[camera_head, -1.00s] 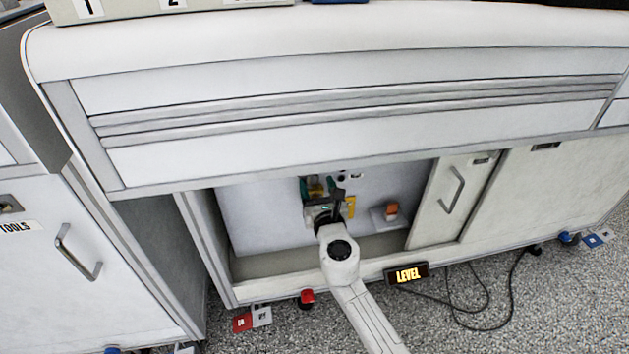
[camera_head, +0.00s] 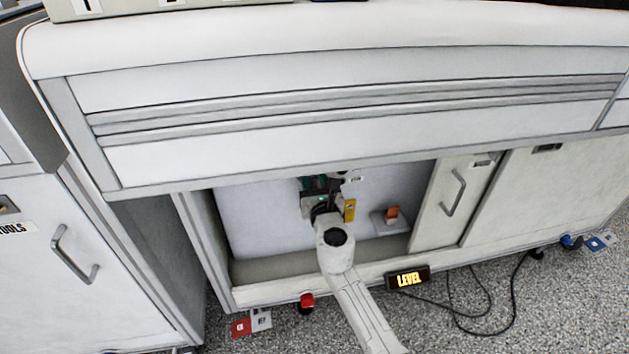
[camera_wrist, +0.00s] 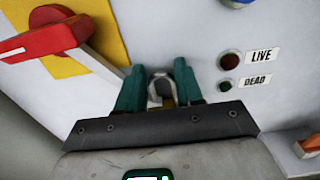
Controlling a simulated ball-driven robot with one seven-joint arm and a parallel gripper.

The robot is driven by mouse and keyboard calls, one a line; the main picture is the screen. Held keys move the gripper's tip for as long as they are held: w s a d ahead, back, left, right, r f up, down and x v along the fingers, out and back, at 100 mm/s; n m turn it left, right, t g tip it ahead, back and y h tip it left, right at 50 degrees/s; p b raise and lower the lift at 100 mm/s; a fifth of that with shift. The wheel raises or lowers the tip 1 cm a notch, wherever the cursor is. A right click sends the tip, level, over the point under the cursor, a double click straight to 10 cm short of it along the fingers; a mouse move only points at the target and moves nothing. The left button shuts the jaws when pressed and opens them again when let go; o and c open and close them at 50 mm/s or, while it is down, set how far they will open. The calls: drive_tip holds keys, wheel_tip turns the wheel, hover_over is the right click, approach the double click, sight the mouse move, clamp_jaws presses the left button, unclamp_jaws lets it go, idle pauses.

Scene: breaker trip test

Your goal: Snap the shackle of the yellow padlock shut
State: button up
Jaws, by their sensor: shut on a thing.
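In the wrist view, the two teal fingers of my gripper (camera_wrist: 160,82) are shut on the padlock. The rest of the body is hidden behind my dark palm edge. I cannot tell whether the shackle is locked down or raised. In the head view, my gripper (camera_head: 322,196) is inside the open cabinet bay, close to the back panel, and the padlock cannot be made out there.
A red lever (camera_wrist: 45,38) on a yellow plate (camera_wrist: 103,25) is at upper left. LIVE (camera_wrist: 262,56) and DEAD (camera_wrist: 257,81) labels sit beside lamps at right. An orange switch (camera_head: 392,212) is right of my gripper. A sliding door (camera_head: 450,195) bounds the opening on the right.

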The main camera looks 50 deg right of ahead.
clamp_jaws()
drive_tip(key=shift+f+b, duration=1)
drive_tip(key=shift+f, duration=0.05)
drive_tip(key=o, duration=0.7)
unclamp_jaws()
drive_tip(key=shift+c, duration=0.2)
drive_tip(key=p+v, duration=0.2)
drive_tip(key=v, duration=0.8)
drive_tip(key=shift+s+a, duration=0.25)
drive_tip(key=shift+s, duration=0.1)
